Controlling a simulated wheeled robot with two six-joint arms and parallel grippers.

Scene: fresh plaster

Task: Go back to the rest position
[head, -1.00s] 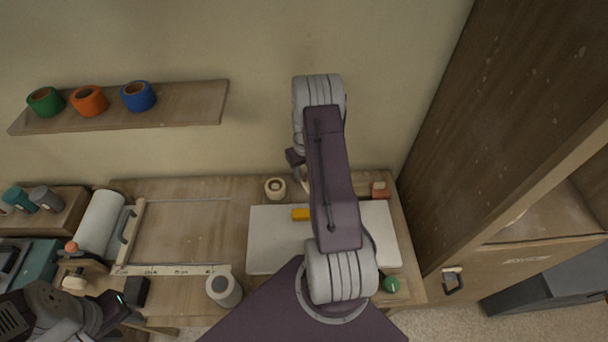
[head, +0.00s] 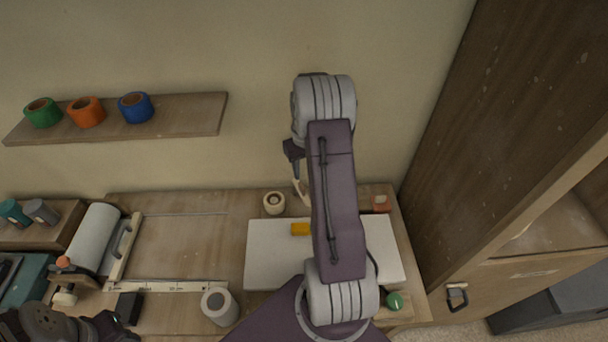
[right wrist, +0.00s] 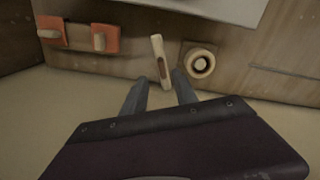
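My right gripper (head: 293,152) is beyond the white board, near the wall. In the right wrist view its two fingers (right wrist: 160,88) stand apart, so it is open. A slim pale wooden tool (right wrist: 160,62) shows between and beyond the fingertips, with a gap on both sides; it also shows in the head view (head: 301,190). My right arm covers part of the board. My left gripper (head: 118,330) is at the bottom left edge, dark and partly cut off; its fingers cannot be made out.
A yellow block (head: 300,229) lies on the white board (head: 265,260). A white roll (head: 219,306) stands in front. A wooden cabinet (head: 480,150) rises at right; a shelf (head: 190,115) holds tape rolls.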

